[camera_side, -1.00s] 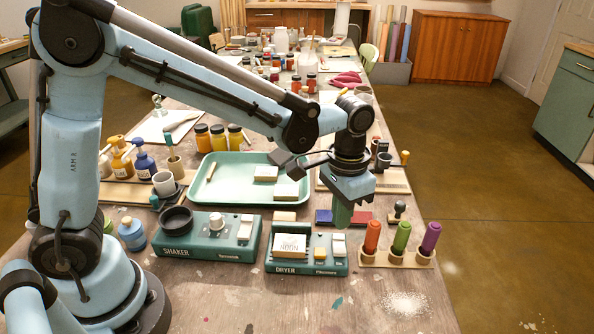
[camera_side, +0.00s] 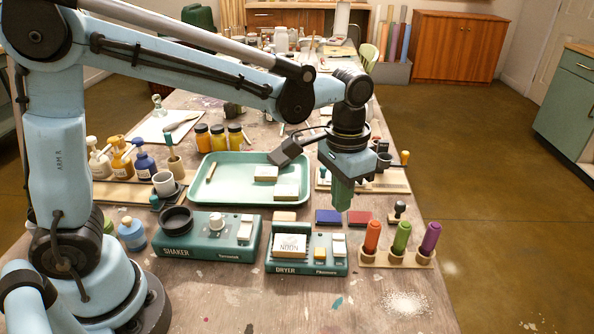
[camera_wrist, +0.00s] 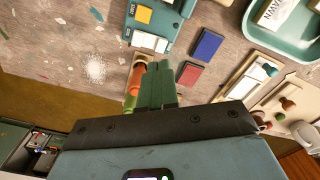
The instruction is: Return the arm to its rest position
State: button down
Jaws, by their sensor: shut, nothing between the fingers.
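My gripper (camera_side: 343,194) is shut and empty, its green fingers pointing down above the table behind the dryer. In the wrist view its closed fingers (camera_wrist: 159,88) show at the centre, with the orange marker (camera_wrist: 138,77) partly hidden behind them. In the side view the blue pad (camera_side: 328,216) and the red pad (camera_side: 359,217) lie on the table just below the fingertips. The fingers are apart from both pads.
The dryer (camera_side: 307,267) and shaker (camera_side: 208,246) stand at the front. Orange (camera_side: 372,236), green (camera_side: 402,236) and purple (camera_side: 430,237) markers stand upright at right. A green tray (camera_side: 232,194) lies behind. White powder (camera_side: 405,304) is on the table at front right.

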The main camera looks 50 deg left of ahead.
jog(key=s+a+r+n+t, duration=0.2)
jog(key=s+a+n+t, duration=0.1)
jog(key=s+a+t, duration=0.4)
jog(key=s+a, duration=0.2)
jog(key=a, duration=0.2)
jog(key=shift+s+a+r, duration=0.15)
jog(key=shift+s+a, duration=0.05)
jog(key=shift+a, duration=0.2)
